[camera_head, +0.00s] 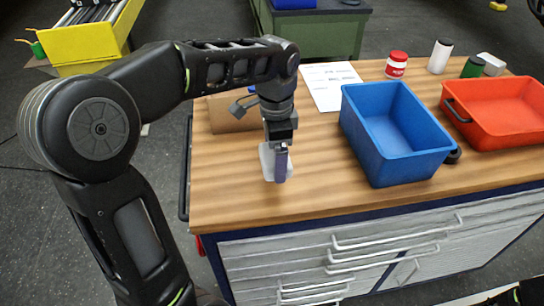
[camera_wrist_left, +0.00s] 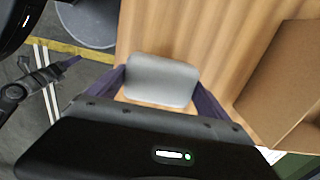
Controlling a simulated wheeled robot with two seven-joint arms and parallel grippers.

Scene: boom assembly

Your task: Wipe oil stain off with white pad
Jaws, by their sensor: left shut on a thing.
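My left gripper (camera_head: 280,172) reaches down over the left part of the wooden workbench. Its purple fingers are closed on a white pad (camera_head: 266,160), low over the tabletop or on it; I cannot tell whether it touches. In the left wrist view the pad (camera_wrist_left: 162,80) sits between both fingertips, pale and rounded at the corners. No oil stain can be made out in either view.
A cardboard box (camera_head: 228,114) stands behind the pad, with a paper sheet (camera_head: 333,86) beyond. A blue bin (camera_head: 385,168) and a red bin (camera_head: 500,135) stand to the right. A red-and-white container (camera_head: 396,65) and other small containers stand at the back. Bare wood lies around the pad.

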